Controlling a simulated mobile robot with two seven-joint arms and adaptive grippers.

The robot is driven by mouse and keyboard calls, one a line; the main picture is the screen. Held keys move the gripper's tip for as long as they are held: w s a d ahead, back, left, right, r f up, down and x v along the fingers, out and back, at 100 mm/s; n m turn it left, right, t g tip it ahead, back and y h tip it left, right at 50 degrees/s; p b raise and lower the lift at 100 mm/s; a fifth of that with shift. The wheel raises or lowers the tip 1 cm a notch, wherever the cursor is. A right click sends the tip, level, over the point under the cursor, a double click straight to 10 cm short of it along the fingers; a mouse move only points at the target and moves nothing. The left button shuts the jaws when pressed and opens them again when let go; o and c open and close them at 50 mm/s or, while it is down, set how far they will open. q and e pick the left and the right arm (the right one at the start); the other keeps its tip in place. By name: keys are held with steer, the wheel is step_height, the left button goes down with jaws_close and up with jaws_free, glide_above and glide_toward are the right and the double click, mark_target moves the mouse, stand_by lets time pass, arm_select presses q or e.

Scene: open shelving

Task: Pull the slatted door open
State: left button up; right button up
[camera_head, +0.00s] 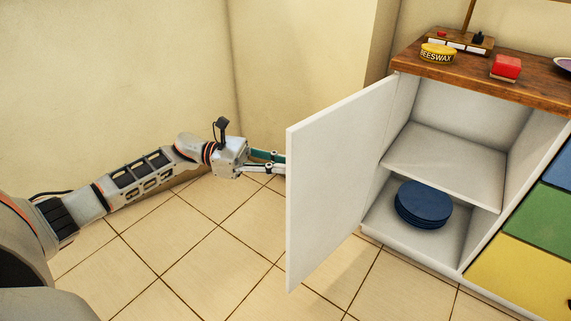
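The door (330,180) is a white panel hinged at the left side of the cabinet. It stands swung wide open toward me, and its visible face looks plain; I cannot see slats. My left gripper (280,163) is at the door's free edge, on the far side of the panel. Its fingertips are hidden behind the door, so I cannot tell whether they touch or grip anything. My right gripper is not in view.
The open cabinet has a white middle shelf (445,160) and a stack of blue plates (423,204) below. A yellow beeswax tin (438,53) and a red block (506,67) stand on the wooden top (465,73). Coloured drawers (520,275) adjoin at right. Tiled floor in front is clear.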

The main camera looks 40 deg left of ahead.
arm_select(q)
steer(key=v, duration=1.2)
stand_by(0.3)
